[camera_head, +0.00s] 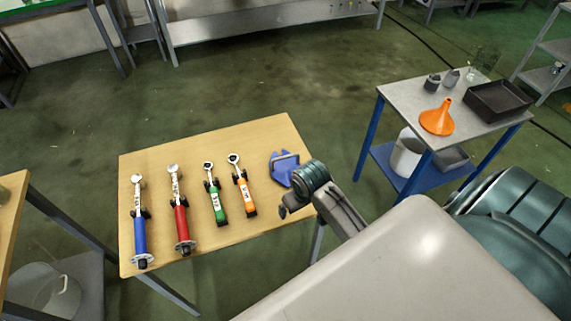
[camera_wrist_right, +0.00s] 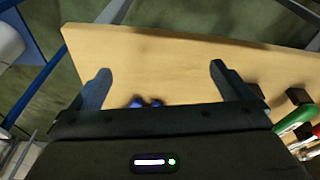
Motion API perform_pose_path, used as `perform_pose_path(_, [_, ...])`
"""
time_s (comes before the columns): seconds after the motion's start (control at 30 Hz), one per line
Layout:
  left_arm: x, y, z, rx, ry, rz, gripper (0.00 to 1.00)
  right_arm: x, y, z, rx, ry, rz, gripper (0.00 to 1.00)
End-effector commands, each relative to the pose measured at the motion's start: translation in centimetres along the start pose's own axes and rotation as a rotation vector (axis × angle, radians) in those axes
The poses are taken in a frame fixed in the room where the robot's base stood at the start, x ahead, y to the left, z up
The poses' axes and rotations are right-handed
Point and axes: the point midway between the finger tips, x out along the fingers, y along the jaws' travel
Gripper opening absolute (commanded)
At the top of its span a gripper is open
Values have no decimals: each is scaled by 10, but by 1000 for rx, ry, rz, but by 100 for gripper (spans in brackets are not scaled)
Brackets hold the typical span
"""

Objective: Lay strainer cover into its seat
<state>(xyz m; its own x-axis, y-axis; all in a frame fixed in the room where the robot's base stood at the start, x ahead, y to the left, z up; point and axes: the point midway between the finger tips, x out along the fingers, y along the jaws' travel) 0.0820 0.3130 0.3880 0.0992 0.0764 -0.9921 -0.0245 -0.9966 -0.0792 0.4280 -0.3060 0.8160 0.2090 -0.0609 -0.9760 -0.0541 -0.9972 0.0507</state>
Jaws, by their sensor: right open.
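My right gripper (camera_wrist_right: 160,82) is open, with its two fingers wide apart over the wooden table, and nothing is between the tips. In the head view my right arm reaches in from the lower right to the table's right side. A blue object (camera_head: 284,168) with a raised handle-like part lies on the table close to this gripper. Only small blue bits (camera_wrist_right: 146,103) show at the gripper's base in the wrist view. I cannot tell a strainer cover or its seat for certain in either view. My left gripper is not in view.
The wooden table (camera_head: 240,138) holds tools with blue (camera_head: 139,236), red (camera_head: 182,224), green (camera_head: 219,203) and orange (camera_head: 246,194) handles. A side cart (camera_head: 405,95) at the right carries an orange funnel (camera_head: 438,118) and a black tray (camera_head: 497,101).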

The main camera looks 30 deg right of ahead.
Motion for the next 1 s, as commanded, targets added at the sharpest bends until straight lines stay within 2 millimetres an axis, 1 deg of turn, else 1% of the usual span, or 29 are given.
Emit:
perform_pose_path(0.03, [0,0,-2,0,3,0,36,-1,3,-14,11,-3,1,100])
perform_pose_path(0.17, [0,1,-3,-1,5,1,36,-5,11,-49,45,-21,-1,100])
perform_pose_path(0.23, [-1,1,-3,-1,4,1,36,-9,17,-73,70,-33,-3,100])
perform_pose_path(0.3, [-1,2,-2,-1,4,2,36,-16,24,-99,98,-47,-5,100])
perform_pose_path(0.4, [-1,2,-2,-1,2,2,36,-29,34,-131,137,-69,-10,100])
perform_pose_path(0.5, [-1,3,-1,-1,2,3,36,-40,41,-153,165,-85,-16,100])
perform_pose_path(0.6, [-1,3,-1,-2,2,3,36,-46,45,-165,181,-94,-18,100])
perform_pose_path(0.67, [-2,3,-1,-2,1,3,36,-44,46,-167,187,-100,-19,100])
perform_pose_path(0.77, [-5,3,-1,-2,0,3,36,-32,46,-167,189,-104,-21,100])
perform_pose_path(0.9, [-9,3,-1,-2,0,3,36,-9,45,-165,189,-103,-22,100])
perform_pose_path(1.0, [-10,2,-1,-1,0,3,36,2,45,-164,189,-101,-21,100])
